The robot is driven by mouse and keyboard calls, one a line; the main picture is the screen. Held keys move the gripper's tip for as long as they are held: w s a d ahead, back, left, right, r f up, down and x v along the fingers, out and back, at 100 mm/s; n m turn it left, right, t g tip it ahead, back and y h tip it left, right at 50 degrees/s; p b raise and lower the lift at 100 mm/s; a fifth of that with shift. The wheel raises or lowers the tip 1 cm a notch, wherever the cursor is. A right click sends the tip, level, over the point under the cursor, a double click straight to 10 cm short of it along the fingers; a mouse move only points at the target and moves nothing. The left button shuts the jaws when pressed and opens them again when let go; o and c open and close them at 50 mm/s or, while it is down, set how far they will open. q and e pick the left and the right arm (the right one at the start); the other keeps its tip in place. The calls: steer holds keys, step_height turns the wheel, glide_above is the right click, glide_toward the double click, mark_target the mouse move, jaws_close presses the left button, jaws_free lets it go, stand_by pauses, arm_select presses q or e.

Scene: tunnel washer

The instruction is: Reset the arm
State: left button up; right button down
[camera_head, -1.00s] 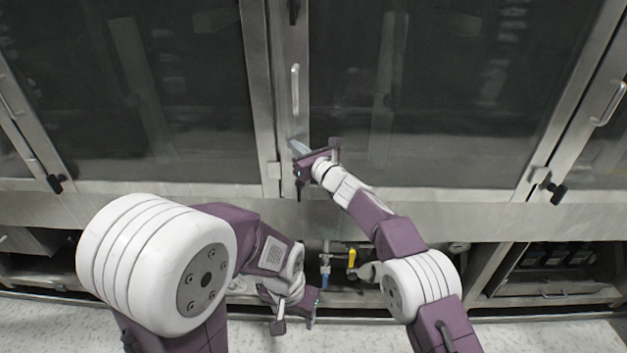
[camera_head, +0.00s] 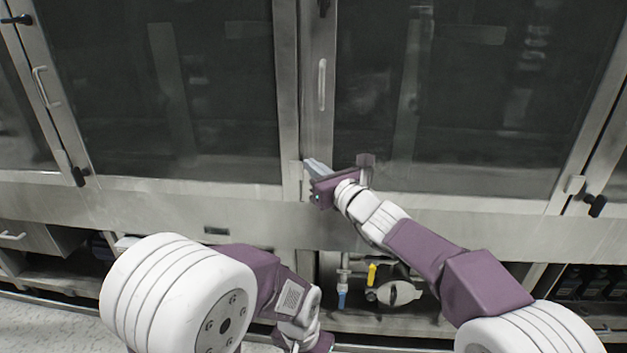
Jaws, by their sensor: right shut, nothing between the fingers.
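My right gripper (camera_head: 316,168) is in the middle of the view, in front of the frame post between two glass doors. Its fingers are shut with nothing between them and point up and left, below the door handle (camera_head: 321,84). I cannot tell whether the fingertips touch the frame. My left gripper (camera_head: 308,344) is low at the bottom edge, partly cut off, and its fingers do not show clearly. My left arm is folded in front of the lower shelf.
Glass doors (camera_head: 190,90) and (camera_head: 450,90) with steel frames fill the background. Black latches (camera_head: 80,176) and (camera_head: 595,205) stick out. Below are open bays with a yellow valve handle (camera_head: 371,274) and a blue fitting (camera_head: 342,299). Speckled floor (camera_head: 50,325) shows at lower left.

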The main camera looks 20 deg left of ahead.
steer(key=shift+w+f, duration=0.1)
steer(key=w+d+r+m+t+h+p, duration=0.2)
steer(key=w+d+r+p, duration=0.25)
steer(key=d+r, duration=0.35)
steer(key=w+d+f+n+h+p, duration=0.1)
steer(key=d+f+n+h+p, duration=0.25)
steer(key=d, duration=0.85)
steer(key=s+d+f+n+g+h+p, duration=0.1)
steer(key=s+d+f+n+g+h, duration=0.3)
steer(key=s+d+f+n, duration=0.7)
steer(key=s+d+f+n+g+h+p, duration=0.2)
steer(key=s+d+f+n+g+h, duration=0.3)
steer(key=s+d+f+n, duration=0.7)
steer(key=s+d+f+g, duration=0.2)
steer(key=s+f, duration=0.1)
steer(key=s, duration=0.3)
steer(key=shift+s+d+p, duration=0.2)
steer(key=shift+s+p, duration=0.1)
